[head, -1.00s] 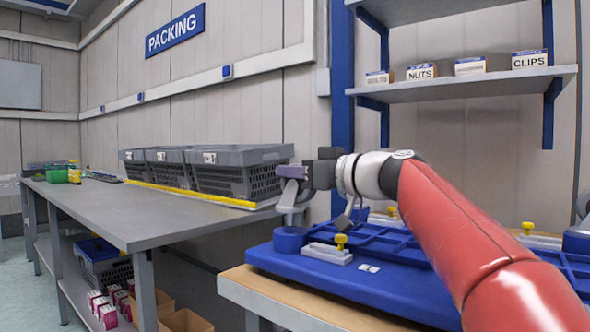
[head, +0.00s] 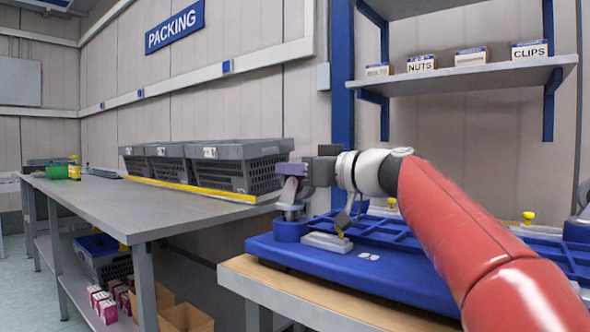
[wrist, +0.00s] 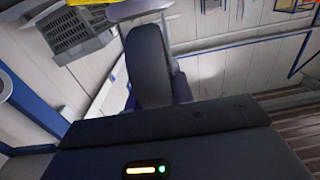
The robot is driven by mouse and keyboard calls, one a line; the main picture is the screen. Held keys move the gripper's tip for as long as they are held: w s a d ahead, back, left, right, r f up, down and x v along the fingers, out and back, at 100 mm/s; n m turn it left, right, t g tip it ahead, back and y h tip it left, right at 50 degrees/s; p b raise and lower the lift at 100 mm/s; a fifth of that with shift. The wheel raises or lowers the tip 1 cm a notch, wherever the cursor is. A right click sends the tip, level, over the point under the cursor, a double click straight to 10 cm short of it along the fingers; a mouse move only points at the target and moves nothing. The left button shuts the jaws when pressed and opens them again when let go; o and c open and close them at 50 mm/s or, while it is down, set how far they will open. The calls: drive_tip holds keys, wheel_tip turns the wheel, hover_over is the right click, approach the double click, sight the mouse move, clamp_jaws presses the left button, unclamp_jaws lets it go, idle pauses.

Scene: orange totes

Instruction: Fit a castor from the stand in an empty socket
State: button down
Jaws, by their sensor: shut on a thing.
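My gripper (head: 292,180) is shut on a grey castor (head: 288,192) in the head view. In the wrist view the castor's dark wheel (wrist: 148,65) stands at the jaws, with a pale part beside it. The castor hangs over the round socket (head: 291,230) at the near left corner of a blue base (head: 330,262). Its lower end is at the socket's top; I cannot tell whether it has entered. Another blue socket (head: 577,232) shows at the right edge, with a grey part above it. I cannot make out the stand.
The blue base lies on a wood-topped bench (head: 290,290). Pale clamps with yellow knobs (head: 528,216) stand along it, one close under my gripper. A grey table (head: 130,206) with crates (head: 235,172) is at left. A shelf (head: 460,80) with boxes is behind.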

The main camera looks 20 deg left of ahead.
drive_tip(key=shift+f+b, duration=0.6)
drive_tip(key=shift+f+b, duration=0.35)
drive_tip(key=shift+f, duration=0.2)
drive_tip(key=shift+w, duration=0.2)
drive_tip(key=shift+s+r, duration=0.3)
drive_tip(key=shift+f+b, duration=0.25)
drive_tip(key=shift+b, duration=0.2)
drive_tip(key=c, duration=1.1)
unclamp_jaws()
drive_tip(key=shift+c, duration=0.2)
drive_tip(key=shift+f, duration=0.1)
